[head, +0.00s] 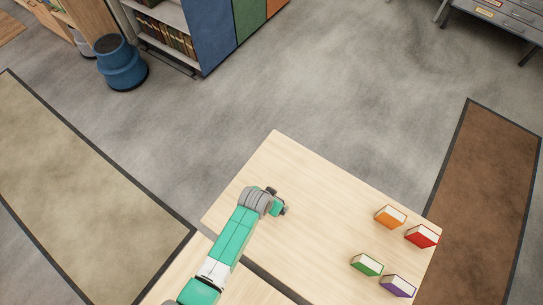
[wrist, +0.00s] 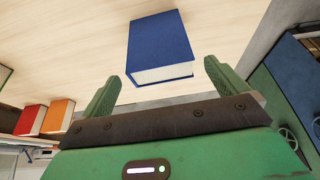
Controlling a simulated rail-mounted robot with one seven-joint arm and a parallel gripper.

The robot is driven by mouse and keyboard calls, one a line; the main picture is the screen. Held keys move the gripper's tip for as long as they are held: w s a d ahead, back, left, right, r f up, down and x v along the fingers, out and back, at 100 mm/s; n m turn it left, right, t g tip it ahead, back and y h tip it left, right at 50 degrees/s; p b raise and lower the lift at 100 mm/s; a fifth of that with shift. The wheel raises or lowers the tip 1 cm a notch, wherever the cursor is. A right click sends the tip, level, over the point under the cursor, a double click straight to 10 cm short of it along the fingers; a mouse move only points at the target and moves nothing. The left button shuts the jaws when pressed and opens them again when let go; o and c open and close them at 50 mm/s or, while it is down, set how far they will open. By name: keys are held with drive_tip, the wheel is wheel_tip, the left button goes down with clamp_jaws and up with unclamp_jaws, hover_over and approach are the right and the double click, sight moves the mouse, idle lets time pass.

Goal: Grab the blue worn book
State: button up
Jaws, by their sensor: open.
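The blue book (wrist: 160,45) lies on the pale wooden table in the wrist view, its white page edge facing my gripper. My gripper (wrist: 162,82) is open, with one green finger on each side of the book's near end; I cannot tell how far apart in height they are. Nothing is between the fingers' pads in a grip. In the head view my gripper (head: 281,205) is over the left part of the table, and the blue book is not visible there, hidden by my arm or gripper.
On the table's (head: 310,215) right side lie an orange book (head: 390,217), a red book (head: 421,237), a green book (head: 367,265) and a purple book (head: 397,286). The table's middle is clear. A blue stool (head: 121,65) and shelves stand on the floor beyond.

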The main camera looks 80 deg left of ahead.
drive_tip(key=x, duration=0.4)
drive_tip(key=shift+a+f, duration=0.15)
drive_tip(key=shift+f, duration=0.1)
drive_tip(key=c, duration=1.2)
drive_tip(key=shift+o, duration=0.2)
drive_tip(key=shift+r, duration=0.15)
drive_tip(key=shift+r, duration=0.3)
drive_tip(key=r, duration=0.1)
drive_tip(key=d+r, duration=0.1)
drive_tip(key=shift+r, duration=0.4)
drive_tip(key=s+d+r+b, duration=0.1)
drive_tip(key=s+d, duration=0.1)
drive_tip(key=d, duration=1.2)
drive_tip(key=shift+s+d+r, duration=0.2)
drive_tip(key=shift+s+d, duration=0.15)
drive_tip(key=shift+d, duration=0.05)
